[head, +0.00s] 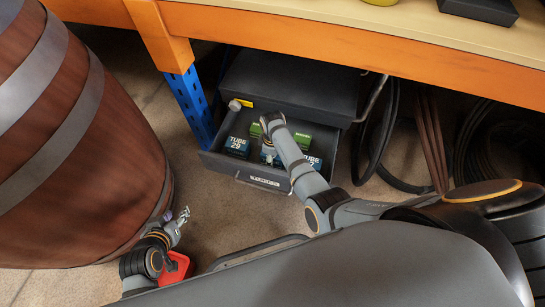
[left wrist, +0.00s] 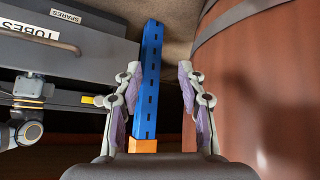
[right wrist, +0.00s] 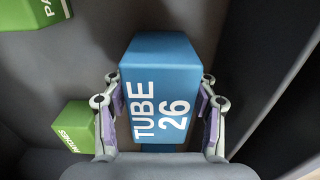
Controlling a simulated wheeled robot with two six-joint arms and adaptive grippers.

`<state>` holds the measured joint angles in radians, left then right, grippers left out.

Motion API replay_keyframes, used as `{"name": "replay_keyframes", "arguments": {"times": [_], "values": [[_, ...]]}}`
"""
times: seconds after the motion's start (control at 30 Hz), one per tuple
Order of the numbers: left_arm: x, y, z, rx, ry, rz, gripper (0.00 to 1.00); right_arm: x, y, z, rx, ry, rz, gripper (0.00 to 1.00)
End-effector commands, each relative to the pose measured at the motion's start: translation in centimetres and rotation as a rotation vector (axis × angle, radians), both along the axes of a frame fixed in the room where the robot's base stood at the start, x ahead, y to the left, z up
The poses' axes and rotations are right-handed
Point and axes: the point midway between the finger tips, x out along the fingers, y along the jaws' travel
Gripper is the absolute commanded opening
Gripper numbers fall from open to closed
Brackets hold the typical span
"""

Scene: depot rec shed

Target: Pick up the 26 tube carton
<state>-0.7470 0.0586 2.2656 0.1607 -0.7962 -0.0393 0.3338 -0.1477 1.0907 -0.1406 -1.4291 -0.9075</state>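The 26 tube carton (right wrist: 160,95) is a blue box with "TUBE 26" in white, in the right wrist view. My right gripper (right wrist: 161,100) has one finger on each side of it, pads at or very near its sides. I cannot tell whether they press on it. In the head view this gripper (head: 269,150) reaches down into the open grey drawer (head: 255,180), and its arm partly hides the carton. My left gripper (left wrist: 160,95) is open and empty. In the head view it (head: 182,217) is low beside the barrel.
The drawer also holds the blue TUBE 29 carton (head: 237,146), another blue carton (head: 313,163) and green boxes (right wrist: 75,127). A blue post (head: 190,105) and a wooden barrel (head: 80,150) stand left of it. The orange-edged workbench (head: 400,40) overhangs the drawer. Cables hang at right.

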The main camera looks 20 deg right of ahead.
Motion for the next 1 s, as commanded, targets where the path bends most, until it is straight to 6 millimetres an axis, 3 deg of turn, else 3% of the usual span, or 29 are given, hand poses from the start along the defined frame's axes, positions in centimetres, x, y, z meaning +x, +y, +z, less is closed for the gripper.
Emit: {"name": "replay_keyframes", "arguments": {"times": [0.03, 0.3, 0.57, 0.67, 0.83, 1.0], "values": [[0.0, 0.0, 0.0, 0.0, 0.0, 0.0, 0.4, 0.0, 0.0, 0.0, 0.0, 0.0, 0.0, 0.46], [0.0, 0.0, 0.0, 0.0, 0.0, 0.0, 0.4, 0.0, 0.0, 0.0, 0.0, 0.0, 0.0, 0.1], [-0.1, 0.0, 0.1, 0.0, 0.005, 0.0, 0.4, 0.0, 0.0, 0.2, 0.0, 0.0, 0.0, 0.1], [-1.6, -0.1, -0.8, 0.0, 0.085, -0.007, 0.4, 0.0, 0.0, 1.0, 0.0, -0.001, 0.0, 0.1], [-5.8, -0.3, -2.5, 0.0, 0.283, -0.026, 0.4, 0.0, 0.0, 2.9, 0.0, -0.001, 0.0, 0.1], [-6.2, 0.5, 0.2, 0.041, 0.402, -0.034, 0.4, 0.1, 0.0, 7.6, 0.0, -0.002, 0.001, 0.1]]}}
